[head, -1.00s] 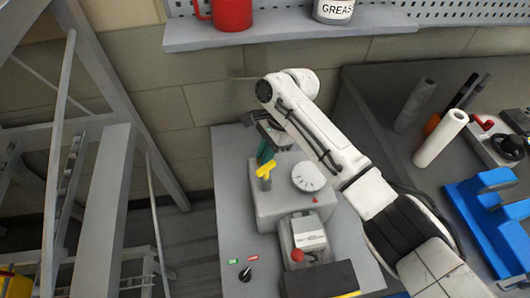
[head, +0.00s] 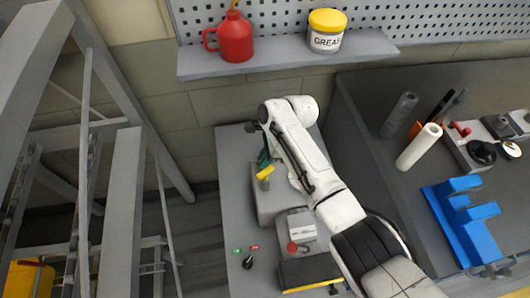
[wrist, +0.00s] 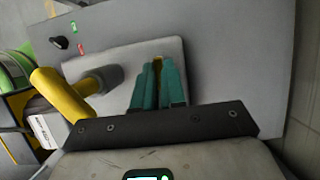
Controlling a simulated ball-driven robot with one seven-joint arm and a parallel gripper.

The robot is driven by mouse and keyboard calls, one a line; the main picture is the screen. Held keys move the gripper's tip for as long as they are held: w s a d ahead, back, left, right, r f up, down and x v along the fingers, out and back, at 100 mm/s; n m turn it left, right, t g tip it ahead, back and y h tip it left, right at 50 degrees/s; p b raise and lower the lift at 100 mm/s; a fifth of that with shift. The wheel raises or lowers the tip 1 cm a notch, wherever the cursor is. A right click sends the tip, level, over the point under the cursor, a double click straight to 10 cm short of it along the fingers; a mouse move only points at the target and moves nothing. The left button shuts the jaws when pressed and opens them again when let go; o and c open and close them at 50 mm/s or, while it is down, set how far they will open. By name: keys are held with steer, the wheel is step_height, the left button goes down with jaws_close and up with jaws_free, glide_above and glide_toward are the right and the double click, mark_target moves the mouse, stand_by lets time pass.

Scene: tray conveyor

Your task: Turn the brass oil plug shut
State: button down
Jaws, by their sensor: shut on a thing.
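My gripper (wrist: 158,72) has green fingers, shut on a small brass-yellow piece, the oil plug (wrist: 157,59). Only a sliver of the plug shows between the fingertips in the wrist view. The plug sits at the grey machine housing (wrist: 125,62); its seat and how far it is turned are hidden. In the head view my gripper (head: 264,156) is at the back of the housing (head: 272,205), partly behind my arm, and the plug cannot be seen there. A yellow-handled lever (head: 265,172) stands close beside the fingers; it also shows in the wrist view (wrist: 60,92).
A red oil can (head: 235,40) and a grease tub (head: 326,32) stand on the shelf above. A black knob (head: 248,262) and red emergency button (head: 292,247) are at the front. A bench with a blue holder (head: 462,222) is at right, a metal frame at left.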

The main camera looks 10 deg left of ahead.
steer(key=shift+w+r, duration=0.1)
steer(key=shift+w, duration=0.05)
steer(key=c, duration=1.2)
jaws_free()
steer(key=v, duration=0.7)
steer(key=shift+r, duration=0.15)
steer(key=shift+d, duration=0.1)
